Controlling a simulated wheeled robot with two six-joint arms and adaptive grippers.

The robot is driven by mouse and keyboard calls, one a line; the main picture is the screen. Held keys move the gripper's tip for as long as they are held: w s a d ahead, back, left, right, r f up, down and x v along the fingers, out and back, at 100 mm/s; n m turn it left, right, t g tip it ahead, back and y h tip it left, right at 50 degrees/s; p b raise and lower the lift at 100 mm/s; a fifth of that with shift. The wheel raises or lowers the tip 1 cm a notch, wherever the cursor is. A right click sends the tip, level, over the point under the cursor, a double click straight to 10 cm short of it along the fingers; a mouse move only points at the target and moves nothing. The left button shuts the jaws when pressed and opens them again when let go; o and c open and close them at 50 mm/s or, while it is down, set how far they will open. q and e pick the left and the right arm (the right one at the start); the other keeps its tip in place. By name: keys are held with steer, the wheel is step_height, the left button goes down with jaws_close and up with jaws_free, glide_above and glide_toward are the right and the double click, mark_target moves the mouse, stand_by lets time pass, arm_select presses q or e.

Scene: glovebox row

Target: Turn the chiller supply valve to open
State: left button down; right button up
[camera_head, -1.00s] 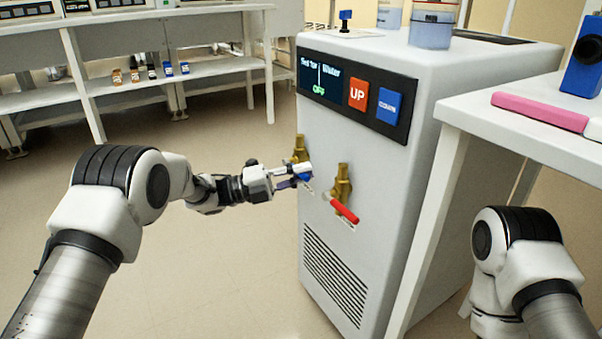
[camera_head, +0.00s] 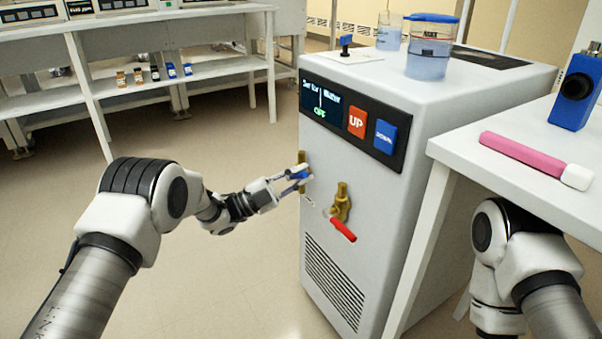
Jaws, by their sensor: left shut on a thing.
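The chiller (camera_head: 375,235) is a white cabinet with two brass valves on its front. The left valve (camera_head: 302,187) has a blue handle (camera_head: 299,174). The right valve (camera_head: 341,199) has a red handle (camera_head: 343,231) that slants down to the right. My left gripper (camera_head: 299,176) is shut on the blue handle, in front of the left valve's brass body, and hides part of both. Which valve is the supply cannot be told from the labels at this size. My right gripper is out of view; only my right arm shows at lower right.
The chiller's panel (camera_head: 352,117) reads OFF beside a red UP button (camera_head: 357,123) and a blue button (camera_head: 385,136). Beakers stand on its top. A white table (camera_head: 500,165) with a pink-handled item (camera_head: 523,155) stands close on the right. Floor is clear at left.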

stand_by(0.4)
arm_select(q)
steer(key=c, duration=1.2)
jaws_free()
steer(key=shift+o, duration=0.2)
steer(key=v, duration=1.2)
